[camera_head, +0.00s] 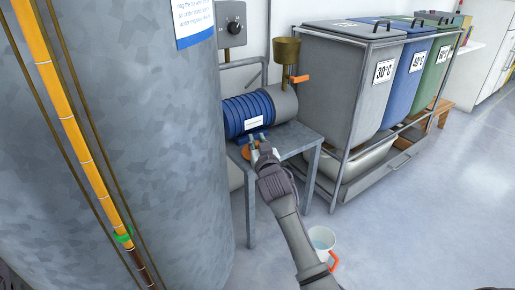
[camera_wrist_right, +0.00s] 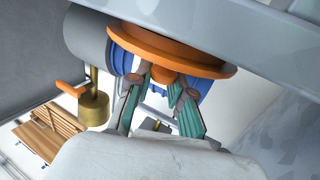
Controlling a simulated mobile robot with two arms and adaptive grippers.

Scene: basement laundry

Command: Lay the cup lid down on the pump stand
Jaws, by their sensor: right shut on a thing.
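The cup lid is an orange disc with a small knob, seen partly in the head view (camera_head: 246,152) and larger in the wrist view (camera_wrist_right: 165,45). My right gripper (camera_head: 259,147) is shut on the lid's knob, which shows between its fingers in the wrist view (camera_wrist_right: 160,88). The pump stand (camera_head: 301,139) is a grey metal table carrying the blue pump (camera_head: 247,112). The lid is at the stand's near left part, in front of the pump. I cannot tell whether it touches the top. My left gripper is not in view.
A brass cup (camera_head: 286,51) with an orange lever (camera_head: 299,79) stands at the pump's far end. A large grey tank (camera_head: 150,130) is close on the left. Laundry bins (camera_head: 345,85) stand right of the stand. A white bucket (camera_head: 322,240) sits on the floor.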

